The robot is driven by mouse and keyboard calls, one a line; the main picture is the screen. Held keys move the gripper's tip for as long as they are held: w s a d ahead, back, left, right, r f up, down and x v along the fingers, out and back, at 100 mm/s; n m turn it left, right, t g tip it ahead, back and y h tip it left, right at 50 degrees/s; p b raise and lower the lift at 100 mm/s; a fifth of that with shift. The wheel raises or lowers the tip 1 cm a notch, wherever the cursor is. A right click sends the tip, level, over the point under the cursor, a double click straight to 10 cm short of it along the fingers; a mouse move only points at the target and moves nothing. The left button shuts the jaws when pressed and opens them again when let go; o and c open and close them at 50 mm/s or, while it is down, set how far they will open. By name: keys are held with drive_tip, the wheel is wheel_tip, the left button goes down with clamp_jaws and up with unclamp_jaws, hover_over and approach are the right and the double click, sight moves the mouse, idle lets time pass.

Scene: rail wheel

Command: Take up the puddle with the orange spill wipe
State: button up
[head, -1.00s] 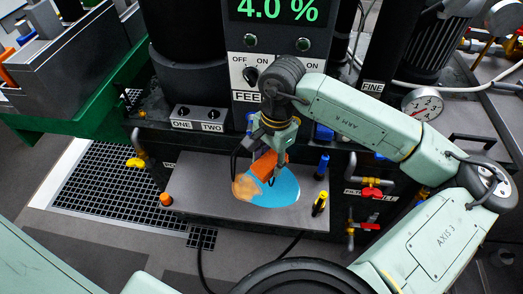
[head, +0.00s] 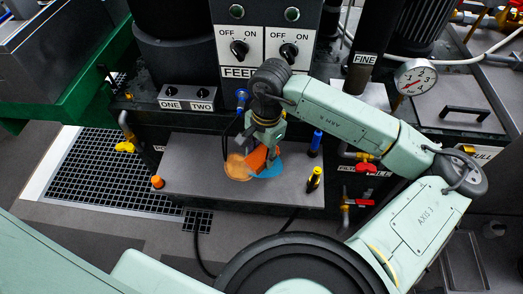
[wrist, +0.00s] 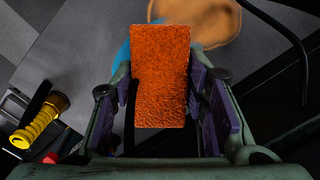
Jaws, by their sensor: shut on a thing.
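The orange spill wipe (head: 257,160) is a rough, rectangular block. My gripper (head: 265,148) is shut on it, with a purple-padded finger at each side in the wrist view (wrist: 160,95). The blue puddle (head: 270,170) lies on the grey plate and shows to the right of and below the wipe. A strip of it also shows left of the wipe in the wrist view (wrist: 122,56). The wipe hides part of the puddle, and I cannot tell whether it touches the plate. A tan, rounded patch (head: 237,167) adjoins the puddle on its left.
The plate's left part is clear.

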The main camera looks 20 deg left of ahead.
drive_tip(key=shift+f+b, duration=0.65)
drive_tip(key=shift+b, duration=0.2)
idle(0.5)
drive_tip(key=shift+a, duration=0.15)
idle(0.9)
drive_tip(key=shift+s+a+b, duration=0.25)
drive_tip(key=shift+a+b, duration=0.25)
drive_tip(key=shift+a, duration=0.3)
idle(0.8)
drive_tip(key=shift+w+d+b, duration=0.25)
drive_tip(key=shift+d+b, duration=0.4)
drive_tip(key=shift+d, duration=0.25)
drive_tip(key=shift+w+d+b, duration=0.25)
drive_tip(key=shift+d+b, duration=0.35)
drive_tip(key=shift+d, duration=0.4)
drive_tip(key=shift+w+d+r, duration=0.1)
drive_tip(key=shift+w+d, duration=0.05)
drive_tip(key=shift+w, duration=0.05)
drive_tip(key=shift+a, duration=0.25)
